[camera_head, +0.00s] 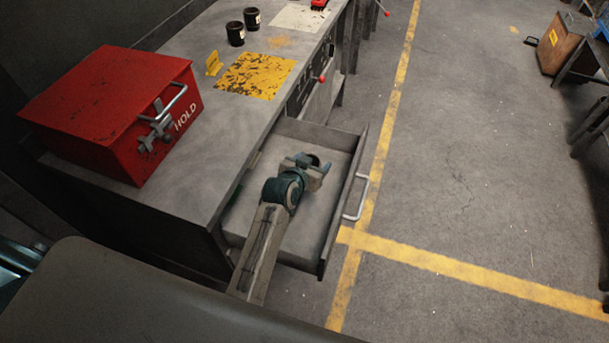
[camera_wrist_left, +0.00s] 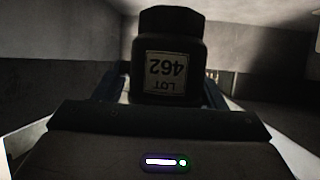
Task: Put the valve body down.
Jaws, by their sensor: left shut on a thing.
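The valve body (camera_wrist_left: 168,45) is a dark, rounded part with a white label reading "LOT 462", upside down in the left wrist view. My left gripper (camera_head: 309,164) is shut on it, inside the open drawer (camera_head: 333,138) of the workbench. In the head view the valve body (camera_head: 313,159) is a small dark shape between the fingers. In the left wrist view the left gripper (camera_wrist_left: 165,90) has a finger on each side of it. I cannot tell whether the valve body touches the drawer floor. My right gripper is not in view.
A red box marked HOLD (camera_head: 115,105) stands on the workbench (camera_head: 205,125). Behind it are a yellow worn patch (camera_head: 255,76), a small yellow sign (camera_head: 213,63) and two dark labelled parts (camera_head: 243,28). The drawer's front wall and handle (camera_head: 362,198) stick out over open floor.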

